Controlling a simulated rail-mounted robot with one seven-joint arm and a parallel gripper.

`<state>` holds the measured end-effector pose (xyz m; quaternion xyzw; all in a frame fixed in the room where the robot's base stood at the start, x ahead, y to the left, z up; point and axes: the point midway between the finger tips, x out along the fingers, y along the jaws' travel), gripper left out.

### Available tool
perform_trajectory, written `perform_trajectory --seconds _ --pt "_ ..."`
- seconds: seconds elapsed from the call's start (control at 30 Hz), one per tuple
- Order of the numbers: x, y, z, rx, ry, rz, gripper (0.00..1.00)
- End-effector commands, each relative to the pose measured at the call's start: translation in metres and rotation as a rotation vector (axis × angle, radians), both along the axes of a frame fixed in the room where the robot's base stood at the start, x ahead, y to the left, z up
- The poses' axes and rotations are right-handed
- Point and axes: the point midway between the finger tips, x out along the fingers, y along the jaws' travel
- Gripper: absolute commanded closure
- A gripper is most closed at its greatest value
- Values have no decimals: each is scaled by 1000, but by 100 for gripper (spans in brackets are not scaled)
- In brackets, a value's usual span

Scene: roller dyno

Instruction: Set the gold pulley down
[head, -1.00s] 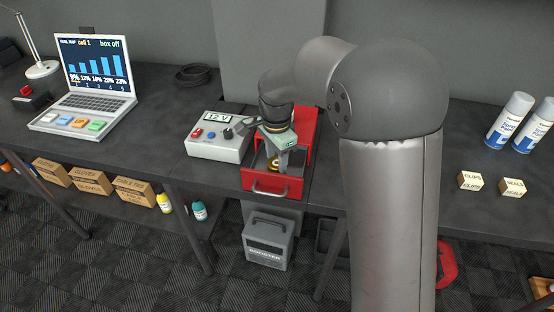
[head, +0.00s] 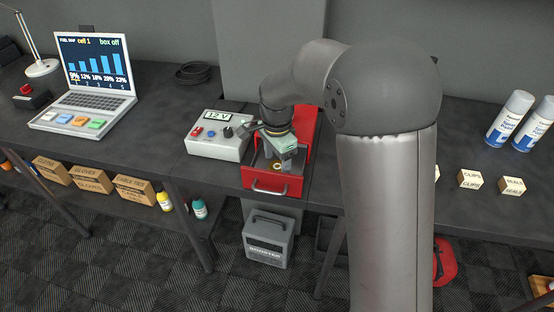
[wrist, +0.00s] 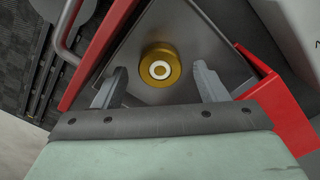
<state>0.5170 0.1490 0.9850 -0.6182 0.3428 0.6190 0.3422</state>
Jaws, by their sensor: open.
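The gold pulley (wrist: 160,66) lies flat on the grey floor of the open red drawer (wrist: 272,112), its round face with a pale ring turned up. In the head view the pulley (head: 278,166) shows small inside the drawer (head: 271,185), partly hidden by my gripper. My gripper (wrist: 157,88) is open and empty above the drawer, its two fingers apart on either side of the pulley in the wrist view. The fingers do not touch the pulley there. In the head view my gripper (head: 285,158) hangs over the drawer's right part.
A 12 V power box (head: 217,138) stands close to the drawer's left. A laptop (head: 90,95) is further left. Small boxes (head: 471,179) and spray cans (head: 509,118) stand at right. A grey case (head: 268,238) is below the drawer. Bench between laptop and power box is clear.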

Motion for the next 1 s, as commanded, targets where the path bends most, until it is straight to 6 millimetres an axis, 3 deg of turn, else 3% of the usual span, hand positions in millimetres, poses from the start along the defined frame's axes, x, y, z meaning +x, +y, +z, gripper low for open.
perform_trajectory --seconds 0.53,0.87,1.0 --pt "1 0 102 1 -4 0 34" --pt "-2 -2 118 1 -2 7 34" --pt "-29 -30 118 5 -8 120 34"
